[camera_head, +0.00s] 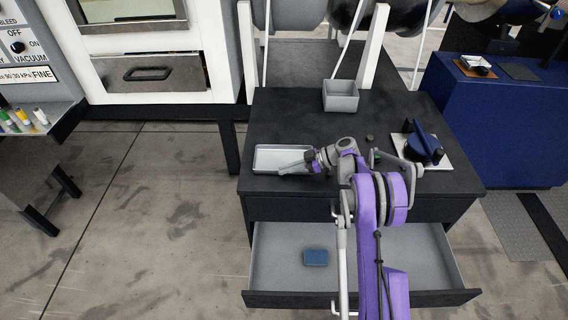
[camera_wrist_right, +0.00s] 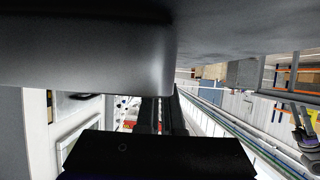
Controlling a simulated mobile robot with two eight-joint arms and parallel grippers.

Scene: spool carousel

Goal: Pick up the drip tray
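The shallow silver tray (camera_head: 265,158), which I take as the drip tray, lies at the left edge of the dark cabinet top. My right gripper (camera_head: 290,168) reaches in from the right, low at the tray's near right side. A grey finger overlaps the tray's rim; I cannot tell whether it grips it. In the right wrist view a large grey surface (camera_wrist_right: 80,50), probably the tray close up, fills the upper left. Dark fingers (camera_wrist_right: 160,115) show close together below it, their tips hidden. My left gripper is not in view.
A grey bin (camera_head: 341,96) stands at the back of the cabinet top. A blue-handled device on a plate (camera_head: 424,146) is at the right. The drawer (camera_head: 390,258) below is open, with a blue block (camera_head: 316,257) inside. White posts stand behind.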

